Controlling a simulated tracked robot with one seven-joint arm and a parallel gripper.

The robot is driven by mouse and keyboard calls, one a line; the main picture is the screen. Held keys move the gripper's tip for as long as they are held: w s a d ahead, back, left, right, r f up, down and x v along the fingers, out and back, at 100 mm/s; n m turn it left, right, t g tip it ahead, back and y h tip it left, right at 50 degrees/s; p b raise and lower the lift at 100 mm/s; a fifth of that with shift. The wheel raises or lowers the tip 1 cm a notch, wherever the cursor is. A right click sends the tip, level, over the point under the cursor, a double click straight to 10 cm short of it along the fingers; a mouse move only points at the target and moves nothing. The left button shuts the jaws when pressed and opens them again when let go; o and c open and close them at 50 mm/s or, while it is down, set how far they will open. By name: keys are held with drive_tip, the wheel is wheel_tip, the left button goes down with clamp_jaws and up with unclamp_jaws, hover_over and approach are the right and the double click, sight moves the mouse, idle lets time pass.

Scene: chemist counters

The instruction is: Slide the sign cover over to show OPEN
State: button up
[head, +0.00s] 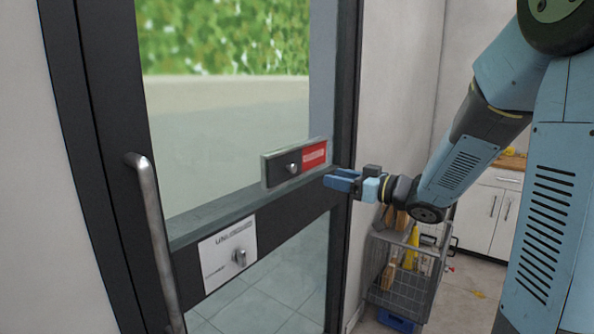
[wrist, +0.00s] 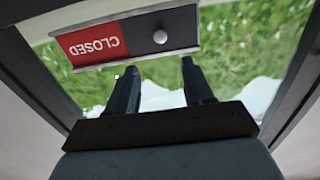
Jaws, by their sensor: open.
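The sign (head: 271,180) is a narrow framed strip on the glass door. Its dark sliding cover (head: 283,172) fills the left part and bears a small round knob (head: 291,168). The red panel (head: 314,155) shows at the right. In the wrist view the sign appears upside down, with CLOSED readable on the red panel (wrist: 92,46) and the cover (wrist: 183,27) beside it with its pale knob (wrist: 160,37). My gripper (head: 329,180) is just right of and below the sign. Its fingers (wrist: 157,75) are open and empty, with the knob ahead between their lines, apart from them.
The door has a long vertical handle (head: 152,230) at the left and a white plate with a lock knob (head: 240,258) below the sign. A dark door frame (head: 345,110) stands close to my gripper. A wire cart (head: 405,285) stands at the right.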

sight(295, 168)
drive_tip(key=x, duration=1.2)
drive_tip(key=shift+w+a, duration=0.3)
drive_tip(key=shift+c, duration=0.4)
clamp_jaws()
drive_tip(key=shift+a, duration=0.1)
drive_tip(key=shift+w, duration=0.1)
